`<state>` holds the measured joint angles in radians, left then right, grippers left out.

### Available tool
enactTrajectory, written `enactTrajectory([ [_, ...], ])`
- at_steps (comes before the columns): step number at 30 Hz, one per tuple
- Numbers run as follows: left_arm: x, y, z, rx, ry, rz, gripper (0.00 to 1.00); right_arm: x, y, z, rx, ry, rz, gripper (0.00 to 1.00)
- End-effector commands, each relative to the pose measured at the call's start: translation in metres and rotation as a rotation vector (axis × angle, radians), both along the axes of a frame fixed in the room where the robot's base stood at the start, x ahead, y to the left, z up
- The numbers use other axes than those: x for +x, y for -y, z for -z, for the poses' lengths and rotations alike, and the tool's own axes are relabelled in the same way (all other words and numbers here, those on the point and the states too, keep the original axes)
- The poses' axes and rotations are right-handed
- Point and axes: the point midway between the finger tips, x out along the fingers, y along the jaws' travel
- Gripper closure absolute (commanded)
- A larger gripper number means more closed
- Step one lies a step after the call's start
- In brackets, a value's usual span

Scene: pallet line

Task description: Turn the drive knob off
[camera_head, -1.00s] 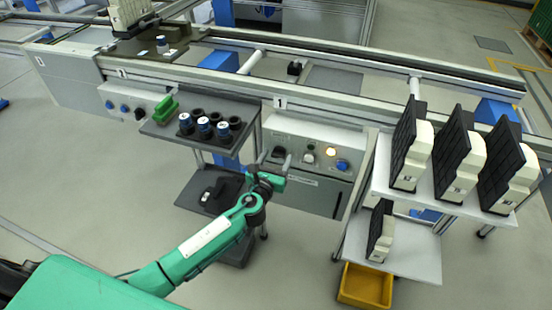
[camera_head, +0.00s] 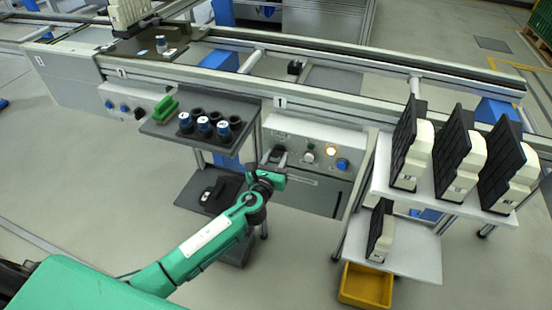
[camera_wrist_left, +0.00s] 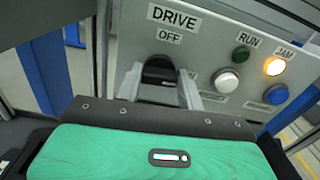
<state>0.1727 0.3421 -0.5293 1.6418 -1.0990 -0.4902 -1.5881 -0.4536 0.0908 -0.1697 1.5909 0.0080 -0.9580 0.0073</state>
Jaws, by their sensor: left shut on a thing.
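The drive knob (camera_wrist_left: 158,72) is black and sits under the DRIVE and OFF labels on the grey control panel (camera_wrist_left: 215,45) in the left wrist view. It also shows small in the head view (camera_head: 278,151). My left gripper (camera_wrist_left: 160,88) has one finger on each side of the knob and is shut on it. The gripper also shows in the head view (camera_head: 274,160), in front of the panel. The lower part of the knob is hidden by the gripper, and I cannot read its pointer's angle. My right gripper is not in view.
A lit amber JAM lamp (camera_wrist_left: 274,67), a green RUN lamp (camera_wrist_left: 241,53), a white button (camera_wrist_left: 226,81) and a blue button (camera_wrist_left: 275,94) are right of the knob. A grey shelf (camera_head: 165,132) with bottles stands left of the arm. A white rack (camera_head: 435,205) holds black-and-white parts at right.

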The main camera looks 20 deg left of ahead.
Motion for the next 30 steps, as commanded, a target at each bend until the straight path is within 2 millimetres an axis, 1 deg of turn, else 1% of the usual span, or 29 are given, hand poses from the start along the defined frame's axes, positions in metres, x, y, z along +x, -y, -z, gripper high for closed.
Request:
enactTrajectory([
  [4,0.0,0.0,0.0,-0.103,-0.002,0.0,0.85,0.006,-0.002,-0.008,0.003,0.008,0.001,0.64],
  [8,0.0,0.0,0.001,-0.215,-0.005,0.0,0.85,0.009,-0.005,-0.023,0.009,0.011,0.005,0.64],
  [21,0.0,-0.002,0.001,-0.636,-0.02,-0.002,0.85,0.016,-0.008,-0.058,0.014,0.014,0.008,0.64],
  [26,0.0,-0.002,0.001,-0.787,-0.025,-0.002,0.85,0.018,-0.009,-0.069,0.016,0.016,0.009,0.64],
  [30,0.0,-0.003,0.001,-0.921,-0.029,-0.001,0.85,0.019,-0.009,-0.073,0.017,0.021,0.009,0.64],
])
